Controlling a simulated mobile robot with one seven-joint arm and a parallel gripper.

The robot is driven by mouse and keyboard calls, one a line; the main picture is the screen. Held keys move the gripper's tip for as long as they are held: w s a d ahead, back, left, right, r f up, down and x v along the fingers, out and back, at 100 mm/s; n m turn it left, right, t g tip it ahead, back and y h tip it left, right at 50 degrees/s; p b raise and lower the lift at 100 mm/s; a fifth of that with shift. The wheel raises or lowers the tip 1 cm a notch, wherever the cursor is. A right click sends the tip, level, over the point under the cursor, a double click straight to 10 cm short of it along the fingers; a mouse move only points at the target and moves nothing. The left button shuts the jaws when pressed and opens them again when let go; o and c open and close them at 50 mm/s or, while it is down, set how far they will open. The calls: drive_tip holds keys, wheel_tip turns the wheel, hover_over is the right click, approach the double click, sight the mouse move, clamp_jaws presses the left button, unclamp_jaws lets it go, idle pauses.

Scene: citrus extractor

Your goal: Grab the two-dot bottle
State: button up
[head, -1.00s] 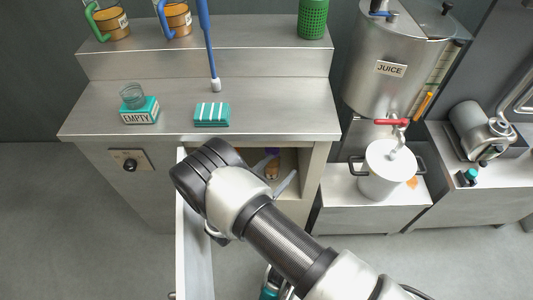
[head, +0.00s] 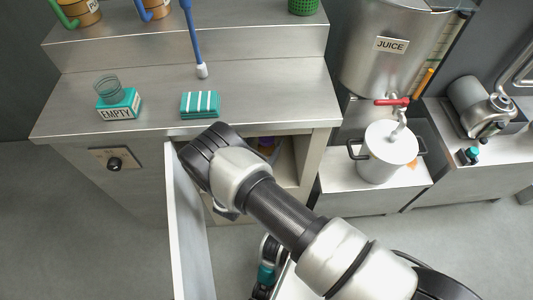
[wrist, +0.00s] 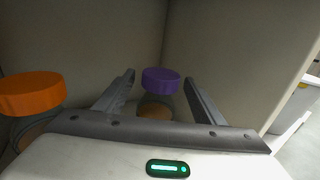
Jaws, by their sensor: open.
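In the wrist view a bottle with a purple cap (wrist: 160,80) and an amber-brown body (wrist: 154,111) stands inside the cabinet, between and beyond the fingers of my gripper (wrist: 159,90). My gripper is open and holds nothing. A second bottle with an orange cap (wrist: 30,93) stands to the left, outside the left finger. No dots show on either bottle, so I cannot tell which is the two-dot one. In the head view my arm hides most of the compartment; only a bit of the purple cap (head: 266,142) shows.
The cabinet's open door (head: 188,225) is left of my arm. Compartment walls (wrist: 230,50) stand close behind and to the right.

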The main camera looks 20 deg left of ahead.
drive_tip(key=shift+w, duration=0.2)
clamp_jaws()
drive_tip(key=shift+r, duration=0.1)
